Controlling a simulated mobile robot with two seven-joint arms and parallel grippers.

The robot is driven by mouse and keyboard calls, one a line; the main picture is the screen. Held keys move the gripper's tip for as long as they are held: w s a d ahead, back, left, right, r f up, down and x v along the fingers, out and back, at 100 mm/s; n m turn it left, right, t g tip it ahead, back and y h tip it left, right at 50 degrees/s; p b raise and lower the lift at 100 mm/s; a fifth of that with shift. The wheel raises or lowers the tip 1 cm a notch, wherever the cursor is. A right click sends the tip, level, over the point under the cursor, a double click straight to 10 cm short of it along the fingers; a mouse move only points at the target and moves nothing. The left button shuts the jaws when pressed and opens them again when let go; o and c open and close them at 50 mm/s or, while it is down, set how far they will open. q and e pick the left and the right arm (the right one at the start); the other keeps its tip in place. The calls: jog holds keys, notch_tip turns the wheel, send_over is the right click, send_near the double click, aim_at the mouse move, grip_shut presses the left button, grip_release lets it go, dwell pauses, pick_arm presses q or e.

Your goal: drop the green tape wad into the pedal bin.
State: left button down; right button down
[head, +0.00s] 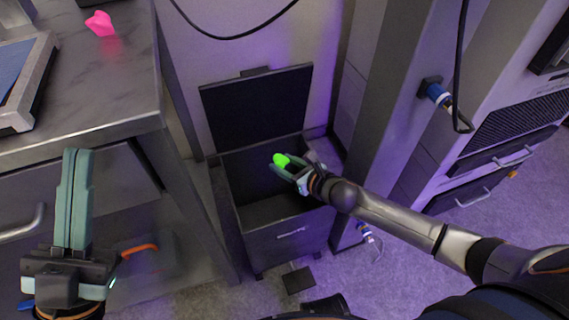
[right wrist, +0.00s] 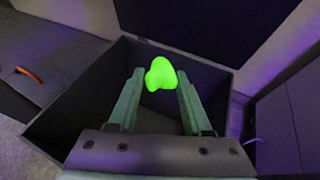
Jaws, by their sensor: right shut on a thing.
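The green tape wad (head: 281,160) is bright green and lumpy. My right gripper (head: 283,167) is shut on it, over the opening of the pedal bin (head: 288,239). The dark bin stands on the floor with its lid (head: 258,105) raised at the back. In the right wrist view the wad (right wrist: 161,74) sits between the fingertips (right wrist: 160,82), with the dark bin interior around and below it. My left gripper (head: 75,152) is shut and empty, pointing up at the lower left, away from the bin.
A grey worktop (head: 105,85) at the left holds a pink wad (head: 100,23) and a tray-like box (head: 22,85). The bin's pedal (head: 298,279) is at its front. A grey upright (head: 385,110) and a rack cabinet (head: 505,135) stand to the right. Black cables hang above.

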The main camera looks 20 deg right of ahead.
pick_arm(q)
jog(key=shift+f, duration=0.1)
pick_arm(e)
jog(key=shift+c, duration=1.3)
grip_release()
pick_arm(q)
jog(key=shift+m, duration=0.3)
jog(key=shift+a+r+p, duration=0.2)
jog(key=shift+r+p, duration=1.8)
jog(key=shift+p, duration=0.05)
pick_arm(e)
jog(key=v, duration=1.2)
jog(key=shift+s+d, duration=0.15)
jog(key=shift+s, duration=0.1)
pick_arm(q)
jog(key=shift+r, duration=0.1)
